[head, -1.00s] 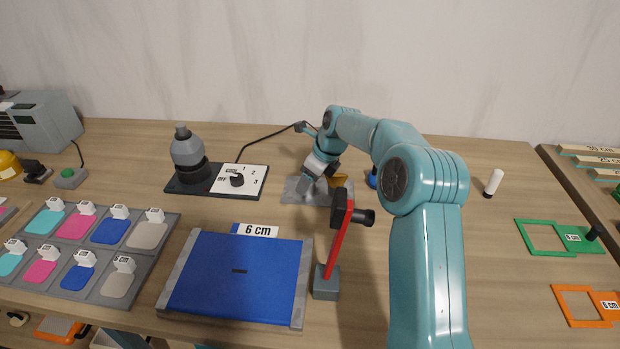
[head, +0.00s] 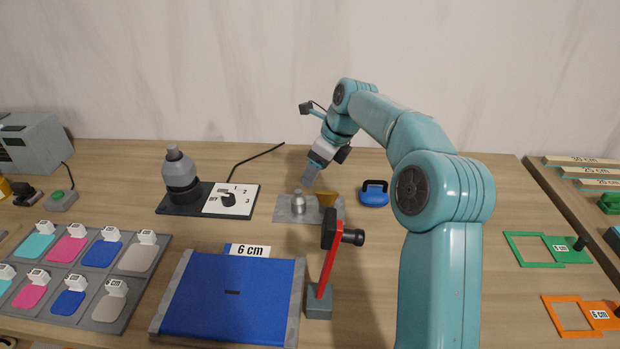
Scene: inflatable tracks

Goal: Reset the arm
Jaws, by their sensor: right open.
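My right arm comes in from the lower right and bends over the table. Its gripper (head: 312,172) hangs in the air above and behind the grey plate (head: 283,213). The gripper is open, with nothing seen in it. A small metallic piece (head: 298,202) and a yellow-brown piece (head: 327,200) stand on the plate, apart from the gripper. My left gripper is not in view.
A blue handled object (head: 374,194) lies right of the plate. A red post with a black head (head: 327,265) stands before it, near the blue inflatable track (head: 230,300). A grey bottle-shaped device (head: 180,172) stands left. Green (head: 545,248) and orange frames (head: 580,315) lie right.

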